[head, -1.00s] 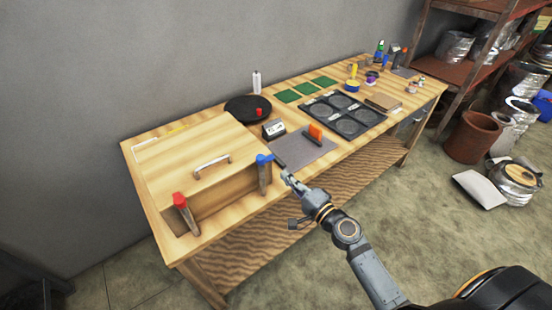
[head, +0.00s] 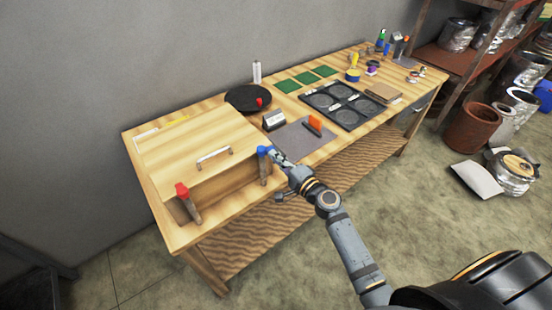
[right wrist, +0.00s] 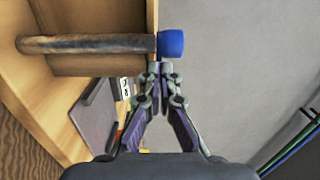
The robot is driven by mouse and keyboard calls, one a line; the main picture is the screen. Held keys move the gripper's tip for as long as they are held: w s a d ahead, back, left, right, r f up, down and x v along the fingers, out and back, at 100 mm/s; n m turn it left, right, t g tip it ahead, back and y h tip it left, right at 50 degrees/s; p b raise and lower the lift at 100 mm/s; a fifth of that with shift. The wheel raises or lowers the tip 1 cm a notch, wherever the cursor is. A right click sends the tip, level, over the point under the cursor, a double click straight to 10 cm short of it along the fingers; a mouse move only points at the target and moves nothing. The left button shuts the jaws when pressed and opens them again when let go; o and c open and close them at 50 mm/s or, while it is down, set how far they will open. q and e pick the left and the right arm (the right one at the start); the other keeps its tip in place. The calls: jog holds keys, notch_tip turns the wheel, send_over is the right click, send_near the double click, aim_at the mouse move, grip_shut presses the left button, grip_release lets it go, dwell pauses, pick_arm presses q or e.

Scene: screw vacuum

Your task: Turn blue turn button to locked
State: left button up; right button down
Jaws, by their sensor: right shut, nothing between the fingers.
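The blue turn button (head: 264,151) tops a post at the right front corner of the wooden box (head: 190,150). In the right wrist view the blue button (right wrist: 171,44) shows at the end of its post (right wrist: 85,44). My right gripper (head: 273,154) is just right of the button in the head view. In the right wrist view the fingertips (right wrist: 160,68) are together, empty, and close to the button; whether they touch it I cannot tell. A red turn button (head: 182,190) tops the post at the box's left front corner. My left gripper is out of view.
The box lid has a metal handle (head: 214,158). A grey mat (head: 300,143) with an orange-handled tool (head: 313,125) lies right of the box. A black round plate (head: 247,98) and a black tray (head: 345,106) are behind and farther right.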

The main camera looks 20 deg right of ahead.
jog(key=shift+w+d+n+g+y+b, duration=0.15)
jog(key=shift+w+n+g+y+b, duration=0.45)
jog(key=shift+n+g+y+b, duration=1.75)
jog(key=shift+w+d+n+g+y+b, duration=0.2)
jog(key=shift+w+n+g+y+b, duration=0.55)
jog(key=shift+b, duration=3.15)
jog(key=shift+w+d+n+g+y+b, duration=0.15)
jog(key=shift+w+n+g+y+b, duration=0.3)
jog(key=shift+n+g+y+b, duration=1.85)
jog(key=shift+m+t+h+b, duration=0.6)
jog(key=shift+m+t+b, duration=0.2)
jog(key=shift+m, duration=0.2)
